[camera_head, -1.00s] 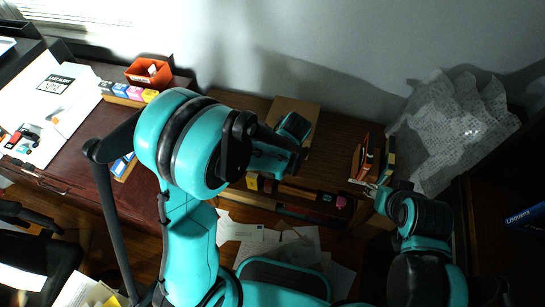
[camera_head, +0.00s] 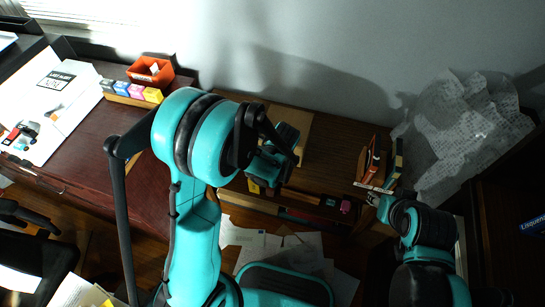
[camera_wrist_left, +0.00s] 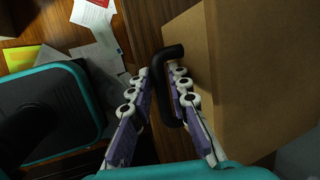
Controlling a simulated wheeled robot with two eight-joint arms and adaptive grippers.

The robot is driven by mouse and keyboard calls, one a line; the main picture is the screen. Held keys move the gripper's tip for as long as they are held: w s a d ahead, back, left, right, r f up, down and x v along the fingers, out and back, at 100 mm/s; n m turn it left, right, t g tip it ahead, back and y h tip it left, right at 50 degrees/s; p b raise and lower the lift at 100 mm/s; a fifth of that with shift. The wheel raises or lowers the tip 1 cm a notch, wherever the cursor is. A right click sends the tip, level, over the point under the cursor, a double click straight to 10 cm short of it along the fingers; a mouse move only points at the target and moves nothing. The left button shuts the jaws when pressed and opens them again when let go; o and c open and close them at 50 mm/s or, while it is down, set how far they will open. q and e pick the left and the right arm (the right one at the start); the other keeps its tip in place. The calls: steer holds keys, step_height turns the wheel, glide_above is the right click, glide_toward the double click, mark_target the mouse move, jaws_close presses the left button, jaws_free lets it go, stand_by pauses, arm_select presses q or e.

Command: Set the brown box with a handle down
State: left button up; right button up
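The brown box with a handle (camera_head: 303,137) stands at the wall on the low wooden cabinet, mostly hidden behind my left arm. Its cardboard side fills the right of the left wrist view (camera_wrist_left: 255,75). Its black handle (camera_wrist_left: 172,53) sticks out of that side, between the fingers of my left gripper (camera_wrist_left: 161,72). The fingers are close on both sides of the handle and appear shut on it. In the head view the left gripper is mostly hidden by its own wrist. My right gripper (camera_head: 371,190) is beside a wooden book holder; its finger opening is too small to judge.
The wooden holder with books (camera_head: 372,165) stands on the cabinet top (camera_head: 335,145), right of the box. A crumpled, paper-filled bag (camera_head: 460,135) is farther right. The desk (camera_head: 95,145) at left carries an orange tray (camera_head: 150,72) and coloured boxes. Papers (camera_head: 280,250) lie on the floor.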

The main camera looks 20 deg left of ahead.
arm_select(q)
steer(key=shift+o, duration=0.6)
steer(key=shift+r, duration=0.1)
steer(key=shift+r, duration=0.25)
steer(key=p+v, duration=0.5)
steer(key=v, duration=0.7)
steer(key=s+a+r+n+t+h, duration=0.2)
steer(key=s+a+r+n, duration=0.3)
steer(key=s+r+n, duration=0.6)
steer(key=shift+s+a+r+n+t+h, duration=0.35)
steer(key=shift+s+n+t, duration=0.65)
steer(key=shift+n, duration=2.4)
steer(key=shift+s+d, duration=0.1)
steer(key=shift+s, duration=0.05)
